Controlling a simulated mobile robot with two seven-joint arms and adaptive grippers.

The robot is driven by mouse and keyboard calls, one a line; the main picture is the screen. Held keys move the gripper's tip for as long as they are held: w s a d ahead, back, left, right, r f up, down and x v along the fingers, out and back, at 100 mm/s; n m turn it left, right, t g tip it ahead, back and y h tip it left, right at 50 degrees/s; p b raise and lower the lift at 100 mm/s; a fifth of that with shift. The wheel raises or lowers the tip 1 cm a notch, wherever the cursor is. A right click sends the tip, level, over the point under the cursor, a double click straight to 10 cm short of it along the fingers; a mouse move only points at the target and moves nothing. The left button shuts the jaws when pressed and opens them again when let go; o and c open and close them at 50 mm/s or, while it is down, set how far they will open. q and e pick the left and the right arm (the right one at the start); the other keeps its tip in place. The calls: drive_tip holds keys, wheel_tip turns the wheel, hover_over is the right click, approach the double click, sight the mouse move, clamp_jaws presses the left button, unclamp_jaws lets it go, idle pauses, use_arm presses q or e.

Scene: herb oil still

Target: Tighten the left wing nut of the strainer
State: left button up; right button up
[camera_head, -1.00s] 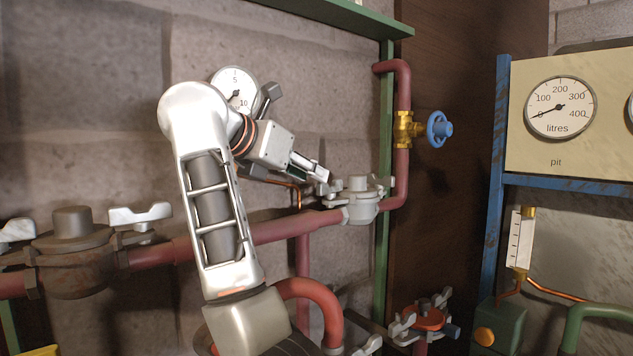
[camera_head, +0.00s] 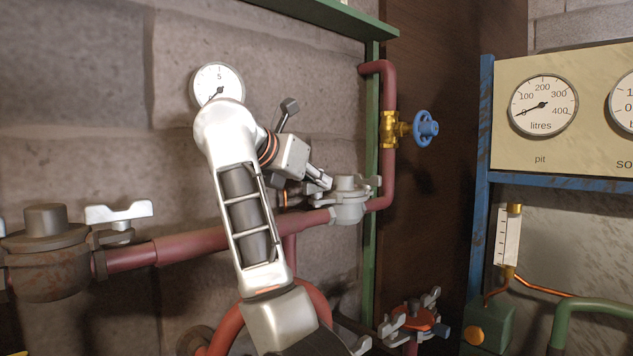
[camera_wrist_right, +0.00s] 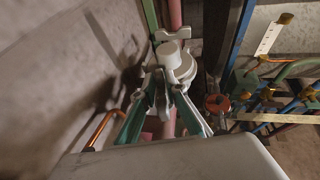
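A pale grey strainer (camera_head: 349,207) with a round cap sits in the red pipe in front of the green post. It also shows in the right wrist view (camera_wrist_right: 181,68). Its right wing nut (camera_head: 374,184) shows clearly, also in the wrist view (camera_wrist_right: 160,37). My right gripper (camera_head: 323,184) is at the strainer's left side, where the left wing nut is mostly hidden by the fingers. In the wrist view the two green-lined fingers (camera_wrist_right: 165,92) converge toward the strainer's near side with a narrow gap. Contact with the nut is unclear. My left gripper is out of view.
A rusty strainer (camera_head: 46,265) with a pale wing nut (camera_head: 118,212) is at the left. A red-orange fitting (camera_head: 415,322) with wing nuts is low at right. A brass valve with a blue handwheel (camera_head: 425,128) and a dial (camera_head: 217,84) are close by.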

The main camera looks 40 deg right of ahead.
drive_tip(key=shift+s+a+r+m+g+p, duration=0.1)
drive_tip(key=shift+r+m+g+p, duration=0.35)
drive_tip(key=shift+p, duration=0.2)
clamp_jaws()
drive_tip(key=shift+m+g+p, duration=0.25)
drive_tip(key=shift+g+p, duration=0.1)
drive_tip(key=shift+p, duration=0.05)
drive_tip(key=shift+f+m+g+h+p, duration=0.2)
drive_tip(key=shift+m+g+h+p, duration=0.1)
drive_tip(key=shift+m+g+p, duration=0.5)
drive_tip(key=shift+f+g, duration=0.2)
drive_tip(key=shift+g, duration=0.2)
drive_tip(key=shift+f, duration=0.2)
drive_tip(key=o, duration=0.7)
unclamp_jaws()
drive_tip(key=shift+c, duration=0.2)
drive_tip(key=shift+r, duration=0.1)
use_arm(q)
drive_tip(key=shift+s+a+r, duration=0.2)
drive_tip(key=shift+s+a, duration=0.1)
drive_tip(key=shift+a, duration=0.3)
use_arm(e)
drive_tip(key=shift+v, duration=3.7)
